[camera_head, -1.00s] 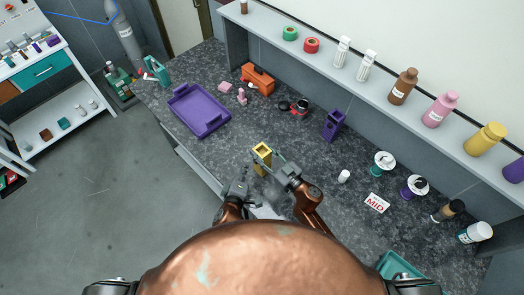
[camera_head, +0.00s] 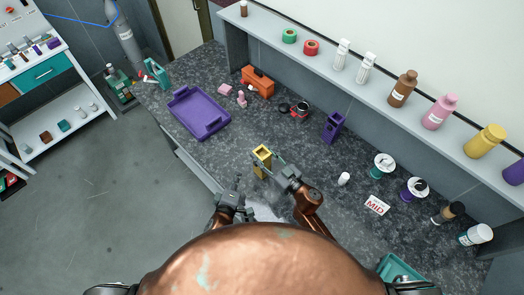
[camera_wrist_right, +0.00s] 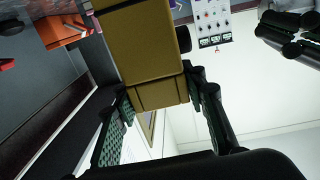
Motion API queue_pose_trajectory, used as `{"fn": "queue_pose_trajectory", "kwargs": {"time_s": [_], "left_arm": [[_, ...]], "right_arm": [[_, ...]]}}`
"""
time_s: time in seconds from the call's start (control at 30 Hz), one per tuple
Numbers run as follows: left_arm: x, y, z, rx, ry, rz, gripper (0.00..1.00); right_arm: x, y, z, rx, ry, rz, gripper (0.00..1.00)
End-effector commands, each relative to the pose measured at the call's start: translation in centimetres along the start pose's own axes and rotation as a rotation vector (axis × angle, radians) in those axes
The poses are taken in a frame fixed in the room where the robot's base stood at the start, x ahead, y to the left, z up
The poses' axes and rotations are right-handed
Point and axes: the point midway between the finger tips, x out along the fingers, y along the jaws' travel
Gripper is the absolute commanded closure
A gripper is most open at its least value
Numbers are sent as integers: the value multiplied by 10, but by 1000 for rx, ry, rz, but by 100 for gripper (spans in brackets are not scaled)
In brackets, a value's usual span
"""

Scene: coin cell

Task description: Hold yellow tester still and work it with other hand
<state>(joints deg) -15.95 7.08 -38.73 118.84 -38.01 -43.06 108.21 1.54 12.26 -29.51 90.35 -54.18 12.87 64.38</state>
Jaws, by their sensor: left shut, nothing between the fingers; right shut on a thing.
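The yellow tester (camera_head: 262,154) stands upright near the front edge of the bench, its open top facing up in the head view. My right gripper (camera_head: 268,166) is shut on it from the right side. In the right wrist view the yellow tester (camera_wrist_right: 150,50) fills the space between the two dark fingers (camera_wrist_right: 160,105), with a dark round knob on its right side. My left gripper (camera_head: 236,192) is shut and empty, below and left of the tester, apart from it. Dark parts of it probably show at the wrist view's upper right. I cannot tell whether the tester touches the bench.
A purple tray (camera_head: 199,112) lies to the left. An orange toolbox (camera_head: 257,81), a purple holder (camera_head: 334,125), a small white bottle (camera_head: 343,179) and a MID card (camera_head: 376,204) are on the bench. A shelf (camera_head: 385,92) with bottles runs along the back. The bench around the tester is clear.

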Motion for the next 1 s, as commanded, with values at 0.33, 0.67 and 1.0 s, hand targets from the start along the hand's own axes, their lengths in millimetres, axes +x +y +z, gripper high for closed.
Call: {"fn": "queue_pose_trajectory", "kwargs": {"time_s": [0.33, 0.67, 1.0], "left_arm": [[0, 0, 0, 0, 0, 0, 100], [0, 0, 0, 0, 0, 0, 100], [0, 0, 0, 0, 0, 0, 100]], "right_arm": [[0, 0, 0, 0, 0, 0, 43], [-2, 0, 0, 0, 0, 0, 41], [-57, 0, 1, 1, -3, 1, 41]]}}
